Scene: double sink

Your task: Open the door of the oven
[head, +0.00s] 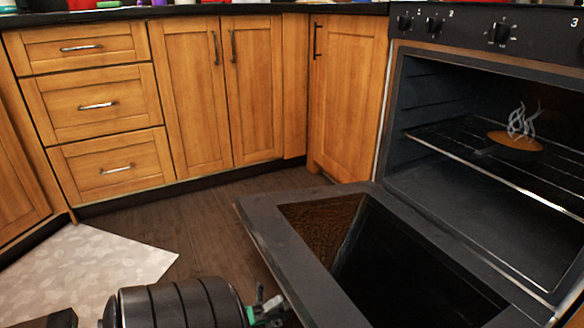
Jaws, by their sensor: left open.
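The oven (400,95) stands at the right with its dark cavity exposed. Its door (290,255) is folded down, lying open toward the floor, with a glass pane in a dark frame. Inside, a wire rack (460,150) holds a round brown pan or dish (516,141) with pale wisps above it. My left gripper (272,308) is at the bottom middle, open and empty, close to the near left edge of the door. I cannot tell whether it touches the door. My right gripper is not in view.
Wooden drawers (95,105) and cupboards (225,90) line the back, all shut. A dark wood floor (205,225) lies open left of the oven door. A pale patterned mat (85,265) is at the lower left. Knobs (500,33) sit on the panel above the cavity.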

